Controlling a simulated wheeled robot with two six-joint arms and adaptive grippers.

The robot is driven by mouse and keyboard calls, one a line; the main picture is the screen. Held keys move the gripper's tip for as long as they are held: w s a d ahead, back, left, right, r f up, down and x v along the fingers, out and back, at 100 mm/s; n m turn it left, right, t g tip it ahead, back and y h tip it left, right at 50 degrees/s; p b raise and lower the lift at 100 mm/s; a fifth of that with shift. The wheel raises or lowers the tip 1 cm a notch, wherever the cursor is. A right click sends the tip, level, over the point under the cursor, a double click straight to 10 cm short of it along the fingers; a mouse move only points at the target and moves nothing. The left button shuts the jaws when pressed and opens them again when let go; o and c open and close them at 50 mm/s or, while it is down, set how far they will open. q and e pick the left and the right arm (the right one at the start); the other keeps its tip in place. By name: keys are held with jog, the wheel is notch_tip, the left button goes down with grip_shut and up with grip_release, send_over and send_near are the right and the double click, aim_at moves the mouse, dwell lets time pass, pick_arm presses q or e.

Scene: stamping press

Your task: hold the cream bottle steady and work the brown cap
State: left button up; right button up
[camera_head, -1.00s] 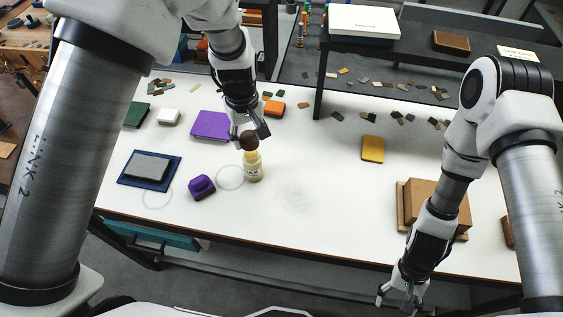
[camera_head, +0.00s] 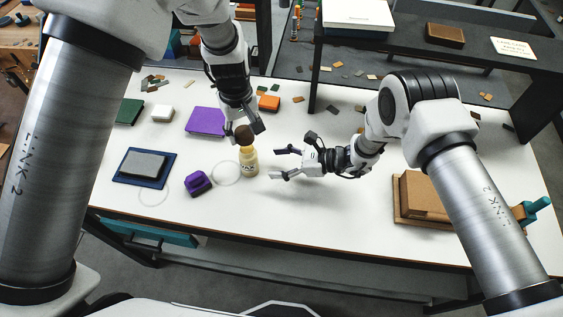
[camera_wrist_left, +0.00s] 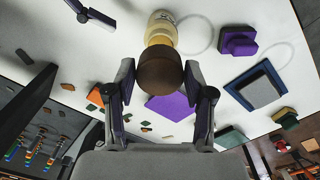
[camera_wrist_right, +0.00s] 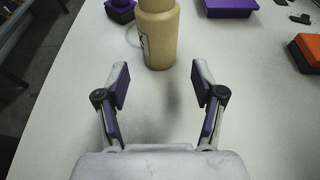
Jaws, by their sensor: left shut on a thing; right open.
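My left gripper (camera_head: 245,131) is shut on the brown cap from above; the left wrist view shows the cap (camera_wrist_left: 160,68) between the fingers. My right gripper (camera_head: 277,162) is open and empty, level with the bottle and to its right. In the right wrist view the bottle (camera_wrist_right: 158,38) stands just beyond the open fingertips, its top cut off.
A purple block (camera_head: 198,183) and a blue tray (camera_head: 127,176) with a grey slab lie left of the bottle. A purple slab (camera_head: 204,121) lies behind. A cardboard box (camera_head: 425,200) is at the right. The table's front middle is clear.

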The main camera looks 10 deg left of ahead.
aim_at(255, 164)
jog(key=x, duration=0.7)
jog(key=shift+s+a+f, duration=0.1)
jog(key=shift+a, duration=0.05)
grip_shut()
dwell(0.8)
jog(key=shift+o, duration=0.8)
grip_release()
grip_shut()
dwell(0.4)
